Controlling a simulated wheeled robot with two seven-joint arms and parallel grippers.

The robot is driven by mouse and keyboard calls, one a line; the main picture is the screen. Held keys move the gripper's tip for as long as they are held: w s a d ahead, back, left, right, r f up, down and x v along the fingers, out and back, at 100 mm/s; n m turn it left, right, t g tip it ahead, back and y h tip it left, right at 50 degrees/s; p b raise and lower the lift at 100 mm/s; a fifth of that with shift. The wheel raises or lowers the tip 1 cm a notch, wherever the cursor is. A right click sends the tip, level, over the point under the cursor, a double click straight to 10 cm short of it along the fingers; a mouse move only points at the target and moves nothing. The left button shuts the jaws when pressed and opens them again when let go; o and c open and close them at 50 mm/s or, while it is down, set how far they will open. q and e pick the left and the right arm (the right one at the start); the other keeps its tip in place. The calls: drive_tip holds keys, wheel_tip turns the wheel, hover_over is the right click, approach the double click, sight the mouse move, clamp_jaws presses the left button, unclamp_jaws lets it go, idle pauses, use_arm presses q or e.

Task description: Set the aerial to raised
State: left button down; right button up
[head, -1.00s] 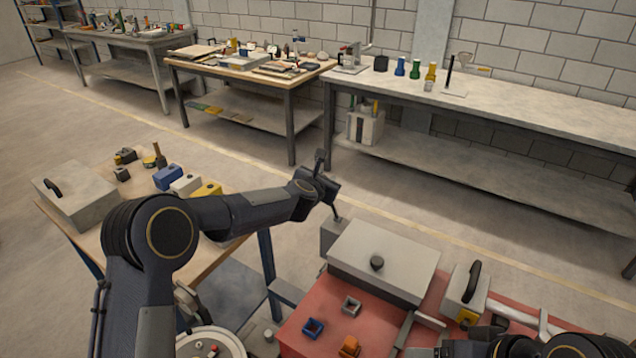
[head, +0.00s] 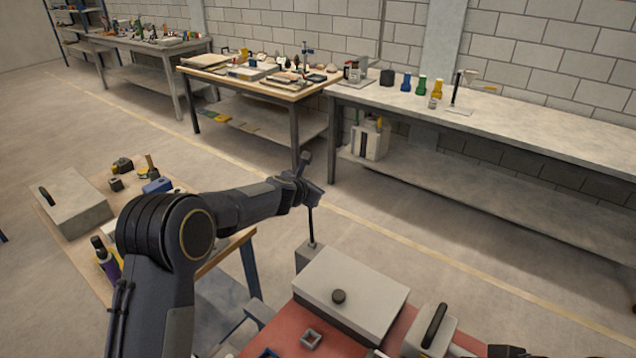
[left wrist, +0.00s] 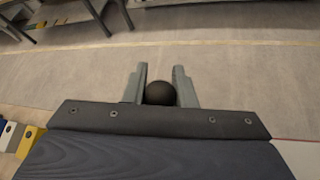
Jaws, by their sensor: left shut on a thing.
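The aerial (head: 310,226) is a thin dark rod that rises close to upright from a small grey block (head: 309,256) beside a pale grey lidded box. My left gripper (head: 312,201) is at the rod's upper end and hides its tip in the head view. In the left wrist view a dark round knob (left wrist: 159,93) sits between the two grey fingers of my left gripper (left wrist: 159,88), which are shut on it.
The pale box with a round black knob (head: 352,301) stands on a red surface (head: 277,325). A second grey box with a black handle (head: 428,335) stands to its right. A wooden table (head: 85,245) at left holds several objects. Workbenches (head: 480,110) line the wall.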

use_arm(q)
drive_tip(key=shift+s+d+f, duration=0.15)
drive_tip(key=shift+d+f, duration=0.05)
drive_tip(key=shift+f, duration=0.35)
drive_tip(key=c, duration=1.5)
unclamp_jaws()
drive_tip(key=o, duration=0.3)
drive_tip(key=shift+d+r, duration=0.1)
drive_tip(key=shift+r, duration=0.15)
drive_tip(key=b+v, duration=0.1)
drive_tip(key=v, duration=0.6)
drive_tip(key=shift+s+a+r+b, duration=0.15)
drive_tip(key=shift+s+a+b, duration=0.1)
drive_tip(key=shift+b, duration=0.1)
